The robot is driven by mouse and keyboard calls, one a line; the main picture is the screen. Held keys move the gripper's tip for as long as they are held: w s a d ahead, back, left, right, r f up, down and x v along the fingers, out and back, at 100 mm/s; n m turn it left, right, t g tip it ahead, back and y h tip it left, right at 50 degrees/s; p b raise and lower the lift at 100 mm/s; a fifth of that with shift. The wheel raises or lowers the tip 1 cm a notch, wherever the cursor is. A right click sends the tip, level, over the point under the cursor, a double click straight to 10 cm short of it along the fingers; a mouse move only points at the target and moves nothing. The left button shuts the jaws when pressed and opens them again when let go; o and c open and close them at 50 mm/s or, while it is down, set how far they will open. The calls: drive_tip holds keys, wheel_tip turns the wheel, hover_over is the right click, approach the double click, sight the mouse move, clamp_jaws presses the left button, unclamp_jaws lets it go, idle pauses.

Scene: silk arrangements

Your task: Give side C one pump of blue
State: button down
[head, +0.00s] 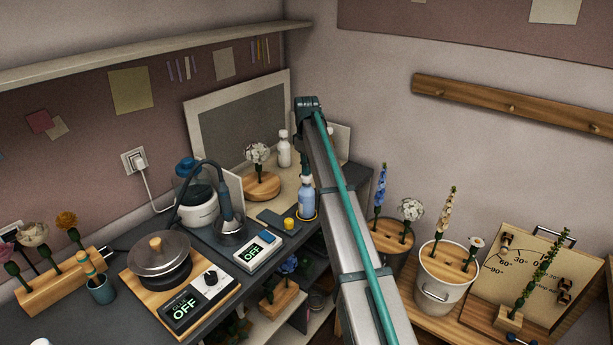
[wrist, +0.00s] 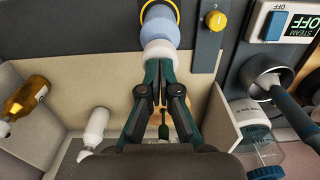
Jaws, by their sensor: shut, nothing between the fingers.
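A blue bottle (head: 307,197) with a pale top stands in a yellow ring at the counter's right edge. In the wrist view the blue bottle (wrist: 160,30) is at the top centre, its white top just beyond my fingertips. My gripper (wrist: 161,72) is shut and empty, fingertips at or very near that white top; I cannot tell whether they touch. In the head view my arm hides most of the gripper above the bottle. A white flower (head: 258,153) stands on a round wooden base (head: 262,187) left of the bottle. I see no label marking side C.
A white bottle (head: 283,148) stands behind the flower; an amber bottle (wrist: 28,97) shows in the wrist view. A yellow knob (head: 289,222), a steam switch box (head: 258,250) and a steamer (head: 198,205) stand nearby. Potted flowers (head: 447,265) are at the right.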

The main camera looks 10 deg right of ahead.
drive_tip(key=shift+f, duration=0.7)
drive_tip(key=shift+r, duration=0.7)
drive_tip(key=shift+r+p, duration=1.3)
drive_tip(key=shift+r, duration=1)
drive_tip(key=shift+r, duration=0.15)
